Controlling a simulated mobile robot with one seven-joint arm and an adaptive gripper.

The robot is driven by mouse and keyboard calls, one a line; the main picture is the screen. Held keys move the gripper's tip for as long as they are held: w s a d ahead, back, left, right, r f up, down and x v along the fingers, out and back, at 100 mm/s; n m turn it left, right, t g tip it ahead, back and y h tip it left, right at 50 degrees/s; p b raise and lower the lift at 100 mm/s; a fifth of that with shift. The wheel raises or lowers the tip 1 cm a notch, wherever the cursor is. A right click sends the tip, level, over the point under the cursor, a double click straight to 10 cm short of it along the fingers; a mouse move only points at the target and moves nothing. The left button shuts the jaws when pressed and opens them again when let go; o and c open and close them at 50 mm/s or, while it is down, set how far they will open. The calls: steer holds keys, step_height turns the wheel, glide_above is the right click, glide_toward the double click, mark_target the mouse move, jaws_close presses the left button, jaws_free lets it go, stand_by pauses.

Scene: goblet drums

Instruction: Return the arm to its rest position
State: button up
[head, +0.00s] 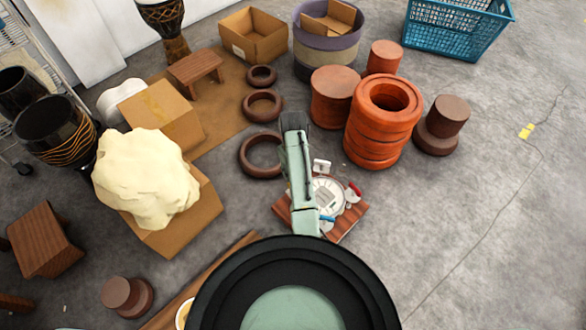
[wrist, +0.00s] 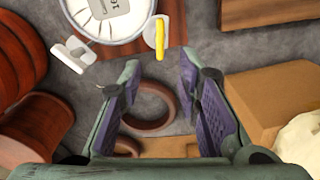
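My gripper (wrist: 158,85) is open in the wrist view, with its two purple-padded fingers apart and nothing between them. A brown ring (wrist: 150,105) shows beyond the gap between the fingers, apart from them. In the head view my pale green arm reaches up the middle, and its dark end (head: 295,121) is above the floor beside the brown rings. The finger opening is too small to make out there. The arm partly covers a wooden board (head: 345,222) carrying a round white dial scale (head: 328,192).
Orange-red stacked rings (head: 383,118) and a red-brown cylinder (head: 333,95) stand right of my arm. A cardboard box (head: 185,222) with a cream lump (head: 147,180) is at left. Brown rings (head: 262,106) lie on the floor. Grey floor (head: 490,220) is clear at right.

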steer(key=shift+r, duration=0.3)
stand_by(0.4)
